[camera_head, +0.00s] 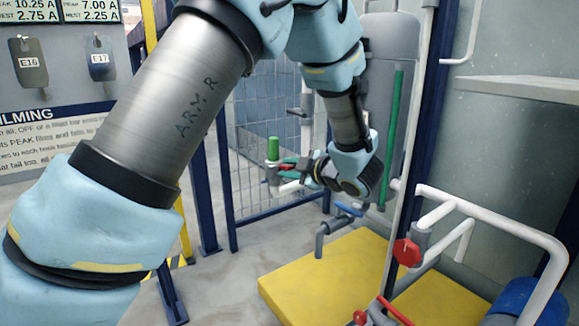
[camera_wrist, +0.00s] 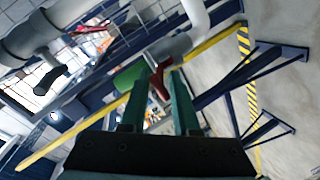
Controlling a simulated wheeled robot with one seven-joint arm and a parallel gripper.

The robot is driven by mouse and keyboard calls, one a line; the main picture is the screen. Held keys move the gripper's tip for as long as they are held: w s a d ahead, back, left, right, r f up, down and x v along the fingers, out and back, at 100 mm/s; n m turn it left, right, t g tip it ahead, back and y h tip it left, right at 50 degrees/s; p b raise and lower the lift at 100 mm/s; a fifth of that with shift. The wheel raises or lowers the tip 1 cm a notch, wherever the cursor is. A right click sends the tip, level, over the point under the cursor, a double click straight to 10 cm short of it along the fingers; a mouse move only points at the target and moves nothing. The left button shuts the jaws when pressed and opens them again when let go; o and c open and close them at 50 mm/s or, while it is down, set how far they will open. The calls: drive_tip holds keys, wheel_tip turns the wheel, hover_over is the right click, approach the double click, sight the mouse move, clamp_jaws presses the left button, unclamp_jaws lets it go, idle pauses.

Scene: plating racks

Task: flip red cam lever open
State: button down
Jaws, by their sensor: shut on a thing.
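The red cam lever (camera_wrist: 160,82) sits between the tips of my gripper's two green fingers (camera_wrist: 158,84) in the wrist view. The fingers are shut on it. It is on a grey and white pipe fitting (camera_wrist: 172,46), with a green cylinder (camera_wrist: 130,76) beside it. In the head view my gripper (camera_head: 283,171) reaches left to this fitting from the end of my arm. The green cylinder (camera_head: 273,149) stands upright there. Only a small piece of the red lever (camera_head: 290,159) shows, and the fingers partly hide it.
A yellow platform (camera_head: 300,277) lies below. White pipes (camera_head: 490,224) with a red knob (camera_head: 407,252) stand at the right, close to a vertical green tube (camera_head: 391,140). A blue handle (camera_head: 348,209) is just under my wrist. A mesh fence (camera_head: 250,190) stands behind.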

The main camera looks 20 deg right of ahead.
drive_tip(key=c, duration=0.9)
unclamp_jaws()
drive_tip(key=shift+r, duration=0.1)
drive_tip(key=p+v, duration=0.3)
drive_tip(key=v, duration=0.7)
drive_tip(key=shift+s+p, duration=0.35)
drive_tip(key=shift+p, duration=0.05)
drive_tip(key=shift+d, duration=0.1)
